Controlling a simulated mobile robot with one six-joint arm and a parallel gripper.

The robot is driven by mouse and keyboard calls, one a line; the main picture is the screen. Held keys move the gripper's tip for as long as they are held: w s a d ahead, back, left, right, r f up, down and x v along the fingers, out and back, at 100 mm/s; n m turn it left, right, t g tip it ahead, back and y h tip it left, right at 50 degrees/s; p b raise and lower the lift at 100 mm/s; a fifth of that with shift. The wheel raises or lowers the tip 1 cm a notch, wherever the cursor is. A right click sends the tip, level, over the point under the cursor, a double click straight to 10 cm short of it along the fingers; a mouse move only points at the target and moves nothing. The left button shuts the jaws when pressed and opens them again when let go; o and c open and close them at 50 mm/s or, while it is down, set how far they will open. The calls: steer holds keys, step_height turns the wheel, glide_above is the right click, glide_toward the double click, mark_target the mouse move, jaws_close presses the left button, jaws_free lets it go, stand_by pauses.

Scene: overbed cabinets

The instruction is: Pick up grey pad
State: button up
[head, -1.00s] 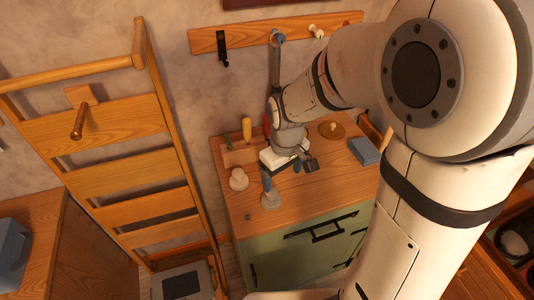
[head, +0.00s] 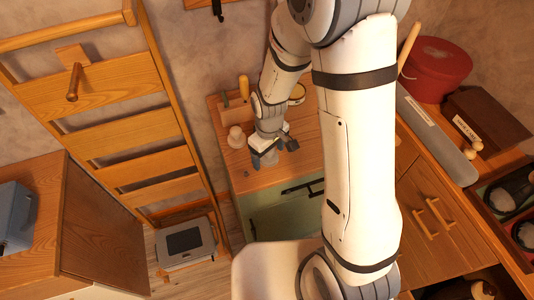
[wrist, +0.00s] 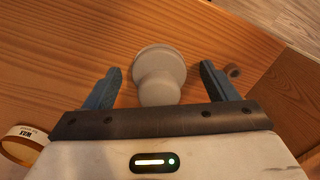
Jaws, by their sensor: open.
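The grey pad (wrist: 158,72), a round disc with a rounded knob, stands on the wooden cabinet top. In the wrist view it lies between the two blue fingers of my open gripper (wrist: 161,76), with a gap on each side. I cannot tell how high the fingertips are above the wood. In the head view my gripper (head: 264,158) is low over the front left of the cabinet top, and the pad is largely hidden by it.
A pale knobbed piece (head: 236,137) stands left of my gripper. A wooden ladder rack (head: 140,130) stands left.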

steer(key=shift+c, duration=0.3)
steer(key=c, duration=1)
steer(key=shift+r, duration=0.1)
step_height(320, 180, up, 10)
steer(key=shift+f+b, duration=0.1)
steer(key=shift+b, duration=0.3)
steer(key=o, duration=0.4)
steer(key=c, duration=0.3)
